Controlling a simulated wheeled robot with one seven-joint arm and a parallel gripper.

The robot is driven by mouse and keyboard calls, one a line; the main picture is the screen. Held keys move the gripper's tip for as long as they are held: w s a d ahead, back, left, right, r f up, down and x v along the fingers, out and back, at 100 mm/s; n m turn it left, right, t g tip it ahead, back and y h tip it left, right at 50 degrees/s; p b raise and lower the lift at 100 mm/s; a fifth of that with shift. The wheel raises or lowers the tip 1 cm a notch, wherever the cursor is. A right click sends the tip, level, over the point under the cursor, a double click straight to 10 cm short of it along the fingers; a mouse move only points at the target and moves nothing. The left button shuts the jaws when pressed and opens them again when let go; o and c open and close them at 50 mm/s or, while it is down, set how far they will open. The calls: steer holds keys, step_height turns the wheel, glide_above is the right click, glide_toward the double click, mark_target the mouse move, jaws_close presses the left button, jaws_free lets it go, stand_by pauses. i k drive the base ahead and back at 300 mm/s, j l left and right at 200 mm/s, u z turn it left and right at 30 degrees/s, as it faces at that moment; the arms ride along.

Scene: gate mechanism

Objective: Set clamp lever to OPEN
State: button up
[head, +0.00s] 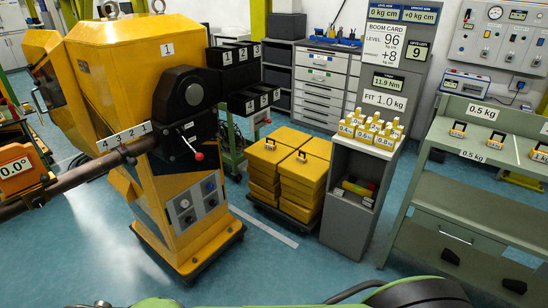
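A yellow gate mechanism cabinet (118,55) stands at the left, marked 1. My gripper is not in view. Only green and black parts of my own body show along the bottom edge.
The brown boom (85,175) reaches left from the cabinet, with an orange 0.0° display (17,172). Stacked yellow weights (300,172), a grey stand (352,180) and a green bench (470,200) stand right. Blue floor in front is clear.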

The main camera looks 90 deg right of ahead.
mark_target(199, 156)
steer(key=z, duration=2.55)
steer(key=i, duration=0.7)
steer(key=u, duration=0.05)
